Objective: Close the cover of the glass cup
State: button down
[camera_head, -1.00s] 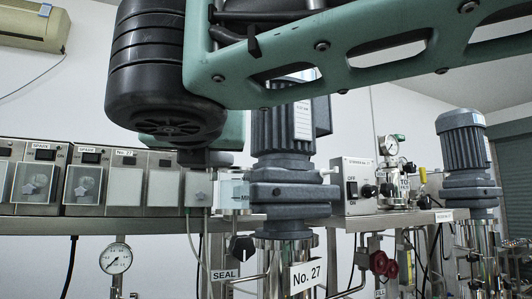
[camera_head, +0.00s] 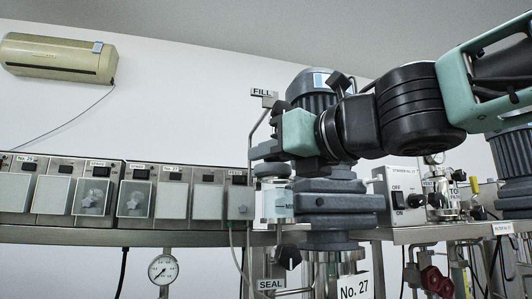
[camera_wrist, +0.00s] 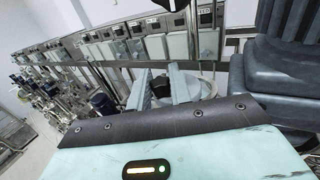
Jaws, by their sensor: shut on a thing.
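The glass cup (camera_head: 276,205) is a clear cylinder with a level mark, left of the grey motor unit. A dark round cover (camera_head: 272,170) sits just above its top in the head view. I cannot tell whether it rests on the rim. My gripper (camera_head: 266,155) is right above the cup, at the cover, partly hidden by its own green body. In the wrist view my gripper (camera_wrist: 163,86) has its pale fingers shut on a black piece between them, which appears to be the cover's knob. The cup's rim is hard to make out.
The grey motor (camera_head: 330,205) stands close on the right of the cup. A row of switch boxes (camera_head: 130,195) lies to the left, and a switch box (camera_head: 403,195) stands to the right. A FILL pipe (camera_head: 258,115) rises behind the cup.

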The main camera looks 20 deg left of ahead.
jog(key=n+g, duration=0.1)
jog(key=g, duration=0.1)
jog(key=w+d+n+g+y, duration=0.1)
jog(key=g, duration=0.1)
jog(key=n+g+y, duration=0.1)
jog(key=n+g, duration=0.1)
jog(key=shift+w+d, duration=0.15)
jog(key=shift+w, duration=0.25)
jog(key=shift+w+d+n+g+y+b, duration=0.1)
jog(key=shift+w+n+g+y+b, duration=0.15)
jog(key=shift+n+g, duration=0.6)
jog(key=shift+w+d+n+g+y+b, duration=0.15)
jog(key=shift+n+g+b, duration=0.25)
jog(key=shift+g, duration=0.75)
jog(key=shift+a+r, duration=0.1)
jog(key=shift+a, duration=0.05)
jog(key=shift+s, duration=0.1)
jog(key=c, duration=1.3)
grip_release()
